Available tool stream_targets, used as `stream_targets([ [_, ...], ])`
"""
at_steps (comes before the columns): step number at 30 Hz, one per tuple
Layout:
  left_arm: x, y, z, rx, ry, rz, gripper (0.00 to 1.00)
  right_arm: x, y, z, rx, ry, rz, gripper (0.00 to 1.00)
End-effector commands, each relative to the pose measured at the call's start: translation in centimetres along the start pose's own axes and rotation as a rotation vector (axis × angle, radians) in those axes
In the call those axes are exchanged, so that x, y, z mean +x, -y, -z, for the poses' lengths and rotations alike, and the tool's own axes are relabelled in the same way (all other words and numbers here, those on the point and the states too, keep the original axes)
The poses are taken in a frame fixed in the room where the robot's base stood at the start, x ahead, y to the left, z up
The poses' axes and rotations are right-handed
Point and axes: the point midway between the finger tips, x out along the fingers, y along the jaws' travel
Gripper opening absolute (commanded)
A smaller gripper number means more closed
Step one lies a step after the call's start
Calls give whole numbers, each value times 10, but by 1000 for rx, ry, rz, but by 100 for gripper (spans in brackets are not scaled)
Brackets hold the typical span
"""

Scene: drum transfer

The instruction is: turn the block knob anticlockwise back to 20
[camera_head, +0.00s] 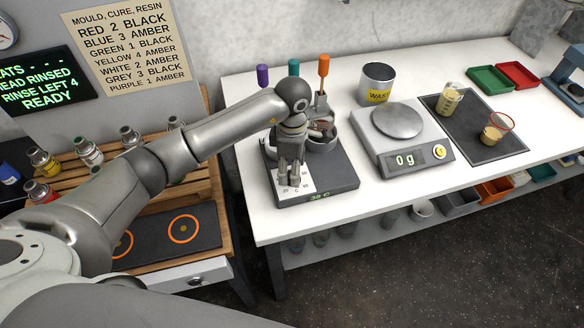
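The dark heating block (335,178) stands at the left end of the white table. Its pale dial plate (302,189) carries small numbers, and its green display (318,196) seems to read about 38 C. My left gripper (290,180) comes in from the left and points down over the dial plate, right at the knob's place. Its fingers hide the knob, so the knob's pointer and setting cannot be read. I cannot tell whether the fingers are closed on the knob. My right gripper is not in view.
Purple, teal and orange handles (324,66) stand behind the block. A waste can (378,82), a scale (402,135) reading 0 g and a dark mat (478,140) with two cups lie to the right. A wooden rack (205,195) with bottles stands left.

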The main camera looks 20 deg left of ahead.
Motion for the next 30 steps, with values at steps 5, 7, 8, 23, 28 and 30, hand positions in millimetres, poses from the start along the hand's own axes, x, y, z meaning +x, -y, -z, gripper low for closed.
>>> stream_targets([
  [5,17,0,-1,0,3,0,52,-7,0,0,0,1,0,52],
  [7,21,0,-1,0,2,0,52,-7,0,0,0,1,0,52],
  [8,22,0,-1,0,1,0,52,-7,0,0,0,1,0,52],
  [23,22,0,-1,0,2,-1,20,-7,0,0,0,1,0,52],
  [28,22,0,-1,-1,2,-1,7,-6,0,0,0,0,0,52],
  [30,22,0,-1,-4,2,-2,7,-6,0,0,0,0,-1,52],
])
